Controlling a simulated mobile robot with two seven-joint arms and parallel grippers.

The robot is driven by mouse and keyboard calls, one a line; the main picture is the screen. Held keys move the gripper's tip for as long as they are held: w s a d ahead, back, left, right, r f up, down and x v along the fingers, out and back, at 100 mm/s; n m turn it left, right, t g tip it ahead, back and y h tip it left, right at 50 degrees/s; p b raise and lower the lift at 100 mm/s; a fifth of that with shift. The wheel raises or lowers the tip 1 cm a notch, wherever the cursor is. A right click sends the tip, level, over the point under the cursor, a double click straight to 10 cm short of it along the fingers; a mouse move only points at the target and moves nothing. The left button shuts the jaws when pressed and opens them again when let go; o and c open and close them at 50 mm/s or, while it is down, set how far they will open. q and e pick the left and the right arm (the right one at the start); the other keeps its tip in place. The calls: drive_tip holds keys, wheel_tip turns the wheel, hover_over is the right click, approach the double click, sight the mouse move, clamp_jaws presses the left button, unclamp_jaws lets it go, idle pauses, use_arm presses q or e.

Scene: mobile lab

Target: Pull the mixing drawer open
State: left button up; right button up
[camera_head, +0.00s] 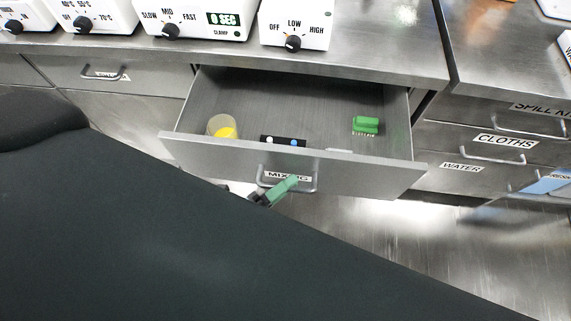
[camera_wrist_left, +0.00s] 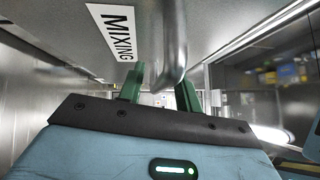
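The mixing drawer (camera_head: 228,160) is pulled well out from under the counter, its inside showing. Its front carries a MIXING label and a bar handle (camera_head: 314,184). My left gripper (camera_head: 286,185) is at the handle, its green fingers overlapping it in the head view. In the left wrist view, the metal handle (camera_wrist_left: 172,40) comes down between the two green fingers (camera_wrist_left: 160,88) and overlaps the right one. Whether the fingers press on it cannot be told. The MIXING label (camera_wrist_left: 115,32) is beside it. My right gripper is not in view.
The drawer holds a yellow-filled cup (camera_head: 222,127), a green object (camera_head: 366,125) and a small dark rack (camera_head: 283,141). White dial devices (camera_head: 296,22) stand on the counter (camera_head: 385,50). A CLOTHS drawer (camera_head: 470,142) is at right. My dark arm hides the lower left.

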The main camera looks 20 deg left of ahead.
use_arm(q)
drive_tip(key=v, duration=0.7)
drive_tip(key=shift+s+a+b, duration=0.2)
drive_tip(key=shift+s+b, duration=0.1)
drive_tip(key=shift+b, duration=0.1)
drive_tip(key=shift+f, duration=0.1)
